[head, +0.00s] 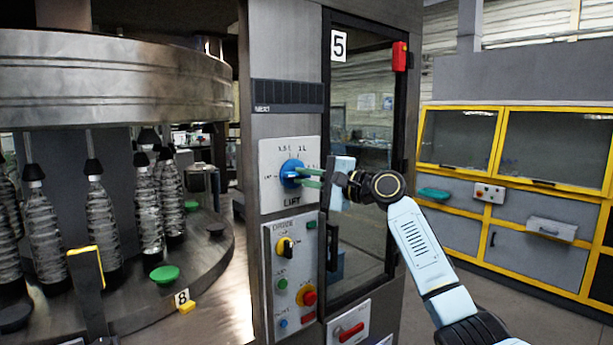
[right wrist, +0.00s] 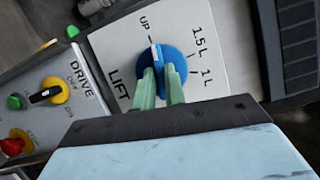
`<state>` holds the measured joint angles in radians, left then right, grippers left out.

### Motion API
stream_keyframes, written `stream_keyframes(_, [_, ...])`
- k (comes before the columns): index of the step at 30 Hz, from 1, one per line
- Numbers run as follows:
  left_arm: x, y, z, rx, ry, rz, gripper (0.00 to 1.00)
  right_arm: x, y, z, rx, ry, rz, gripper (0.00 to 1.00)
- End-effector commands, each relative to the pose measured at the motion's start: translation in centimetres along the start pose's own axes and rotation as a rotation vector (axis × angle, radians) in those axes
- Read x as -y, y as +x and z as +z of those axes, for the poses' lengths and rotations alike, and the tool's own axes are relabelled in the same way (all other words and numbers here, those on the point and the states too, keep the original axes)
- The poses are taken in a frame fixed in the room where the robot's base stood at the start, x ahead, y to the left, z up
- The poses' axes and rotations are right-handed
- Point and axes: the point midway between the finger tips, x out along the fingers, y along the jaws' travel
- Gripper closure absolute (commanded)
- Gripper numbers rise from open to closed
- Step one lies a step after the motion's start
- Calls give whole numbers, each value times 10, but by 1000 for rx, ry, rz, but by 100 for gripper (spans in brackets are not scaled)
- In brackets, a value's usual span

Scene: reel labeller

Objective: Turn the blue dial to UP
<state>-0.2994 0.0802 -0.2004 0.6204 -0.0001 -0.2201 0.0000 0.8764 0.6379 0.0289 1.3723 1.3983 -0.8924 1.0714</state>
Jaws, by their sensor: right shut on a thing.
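The blue dial (head: 291,167) sits on the white LIFT plate (head: 270,152) on the front of the grey machine column. It also shows in the right wrist view (right wrist: 178,60), with UP, 1.5 L and 1 L printed around it. Its white pointer mark lines up with the tick under UP, as far as I can see. My right gripper (head: 305,178) reaches in from the right, its green fingers shut on the dial's grip. The fingers (right wrist: 160,85) hide the dial's lower part in the right wrist view. My left gripper is not in view.
Below is the DRIVE panel (head: 270,270) with a black-and-yellow switch (head: 286,246) and a red knob (head: 307,296). A glazed door (head: 365,150) stands to the right of the dial. Bottles (head: 101,230) stand on the round machine at left.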

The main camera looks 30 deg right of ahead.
Motion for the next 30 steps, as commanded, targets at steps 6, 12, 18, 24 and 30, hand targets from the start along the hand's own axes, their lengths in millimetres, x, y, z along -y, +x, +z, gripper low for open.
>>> stream_keyframes(6, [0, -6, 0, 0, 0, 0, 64, 1, 0, 0, -1, -94, 40, 100])
stream_keyframes(12, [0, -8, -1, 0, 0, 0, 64, 1, 0, 0, -1, -134, 56, 100])
stream_keyframes(18, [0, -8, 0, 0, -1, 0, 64, 1, 0, 0, -1, -145, 61, 100])
stream_keyframes(24, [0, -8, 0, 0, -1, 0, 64, 1, 0, 0, -1, -146, 61, 100])
stream_keyframes(30, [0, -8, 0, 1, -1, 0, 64, 1, 0, 0, -1, -144, 60, 71])
